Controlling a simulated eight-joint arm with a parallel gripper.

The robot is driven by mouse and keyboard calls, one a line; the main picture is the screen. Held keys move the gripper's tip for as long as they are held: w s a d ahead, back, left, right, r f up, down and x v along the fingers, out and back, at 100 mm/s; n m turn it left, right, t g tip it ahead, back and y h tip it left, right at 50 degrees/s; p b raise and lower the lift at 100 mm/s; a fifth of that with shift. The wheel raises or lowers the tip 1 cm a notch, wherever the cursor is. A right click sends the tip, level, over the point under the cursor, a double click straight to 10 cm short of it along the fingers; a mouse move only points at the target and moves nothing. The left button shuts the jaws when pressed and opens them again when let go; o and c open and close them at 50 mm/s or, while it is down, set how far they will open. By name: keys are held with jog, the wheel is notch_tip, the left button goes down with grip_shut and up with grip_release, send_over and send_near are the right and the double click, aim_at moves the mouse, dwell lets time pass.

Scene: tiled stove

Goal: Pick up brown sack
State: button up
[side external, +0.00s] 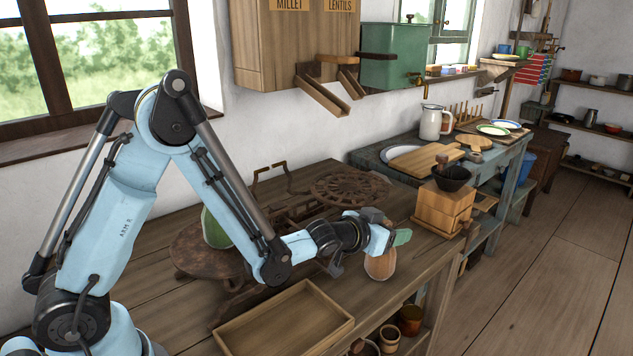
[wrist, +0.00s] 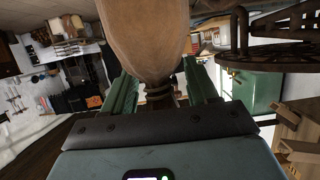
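The brown sack (side external: 380,264) stands on the wooden workbench near its front edge, partly covered by my gripper (side external: 401,238). In the wrist view the sack (wrist: 148,42) fills the top middle, with its tied neck pointing down the picture. My gripper (wrist: 160,88) has its two green fingers on either side of the neck. Gaps show between the neck and both fingers, so the gripper looks open around it and not closed on it. The sack's lower part is outside the wrist view.
A shallow wooden tray (side external: 284,322) lies to the left of the sack. A wooden grinder box (side external: 444,207) stands to the right. Round iron plates (side external: 348,186) and a green object (side external: 216,228) are behind. The bench's front edge is close to the sack.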

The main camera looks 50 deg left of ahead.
grip_shut()
jog(key=shift+r, duration=0.15)
dwell(0.4)
